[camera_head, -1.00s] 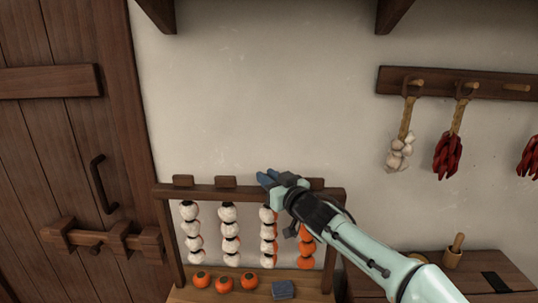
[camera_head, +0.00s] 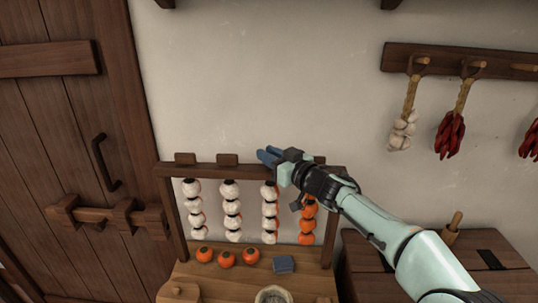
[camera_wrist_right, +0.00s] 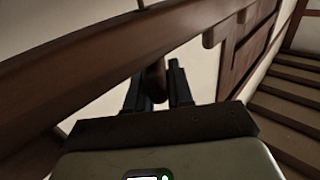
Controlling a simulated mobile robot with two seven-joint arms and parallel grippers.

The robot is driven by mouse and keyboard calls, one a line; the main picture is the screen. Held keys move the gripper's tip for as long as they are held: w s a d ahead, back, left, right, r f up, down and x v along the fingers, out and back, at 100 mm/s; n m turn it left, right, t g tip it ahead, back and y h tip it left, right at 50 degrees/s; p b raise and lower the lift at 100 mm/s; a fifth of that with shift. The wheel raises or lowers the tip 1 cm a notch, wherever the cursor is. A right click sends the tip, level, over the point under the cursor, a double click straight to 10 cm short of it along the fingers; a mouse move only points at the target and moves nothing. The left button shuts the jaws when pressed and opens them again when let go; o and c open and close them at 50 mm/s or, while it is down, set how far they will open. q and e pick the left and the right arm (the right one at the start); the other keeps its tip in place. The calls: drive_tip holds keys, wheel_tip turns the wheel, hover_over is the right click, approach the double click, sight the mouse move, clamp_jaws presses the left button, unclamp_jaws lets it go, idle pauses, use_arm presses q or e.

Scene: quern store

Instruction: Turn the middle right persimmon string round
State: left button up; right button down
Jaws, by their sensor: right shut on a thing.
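The middle right persimmon string (camera_head: 269,212) hangs third from the left on a wooden rack (camera_head: 205,170). It shows mostly white, with a little orange at the edges. My right gripper (camera_head: 268,156) is at the rack's top rail, directly above this string. In the right wrist view its two dark fingers (camera_wrist_right: 158,85) are shut on a brown wooden peg (camera_wrist_right: 154,80) between them. In the head view the gripper hides this peg. My left gripper is not in view.
Two white strings (camera_head: 231,212) hang to the left and an orange string (camera_head: 307,220) to the right, partly behind my arm. Loose persimmons (camera_head: 226,258) and a grey block (camera_head: 284,264) lie on the bench below. Garlic (camera_head: 401,132) and chillies (camera_head: 449,135) hang on the wall.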

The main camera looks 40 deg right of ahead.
drive_tip(key=c, duration=1.1)
unclamp_jaws()
drive_tip(key=shift+s+f, duration=0.1)
drive_tip(key=shift+f, duration=0.25)
drive_tip(key=shift+s+r, duration=0.1)
drive_tip(key=shift+r, duration=0.05)
drive_tip(key=s, duration=0.9)
drive_tip(key=s+d, duration=0.1)
drive_tip(key=s, duration=0.3)
drive_tip(key=shift+s, duration=0.25)
